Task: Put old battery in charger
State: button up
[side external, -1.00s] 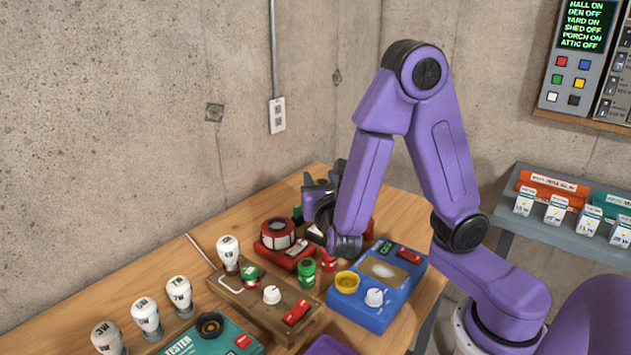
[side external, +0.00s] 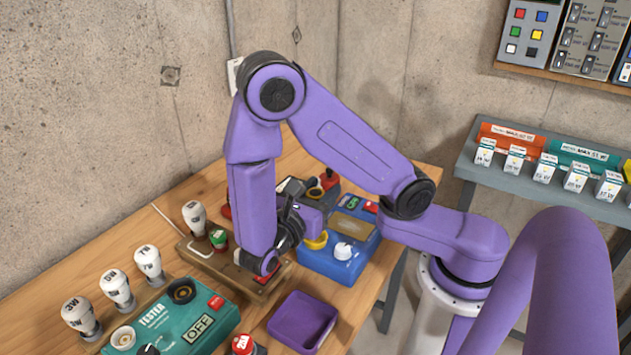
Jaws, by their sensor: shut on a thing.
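A blue unit (side external: 340,262) with a small green display, a white knob and a yellow-rimmed round socket (side external: 317,240) stands right of my forearm. It may be the charger, but no label is readable. My gripper (side external: 293,212) is mostly hidden behind my purple wrist, just left of the blue unit. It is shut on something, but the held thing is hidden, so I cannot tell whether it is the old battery.
A teal tester (side external: 165,325) reading OFF and several white bulbs (side external: 117,287) stand at front left. An empty purple tray (side external: 302,320) lies in front, with a red-topped piece (side external: 243,344) beside it. A dark unit with a red knob (side external: 329,178) is behind my gripper.

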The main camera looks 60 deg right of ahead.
jog(key=shift+f, duration=2.55)
jog(key=shift+f, duration=0.55)
jog(key=o, duration=0.9)
jog(key=shift+c, duration=0.2)
jog(key=a, duration=1.1)
jog(key=shift+s, duration=0.15)
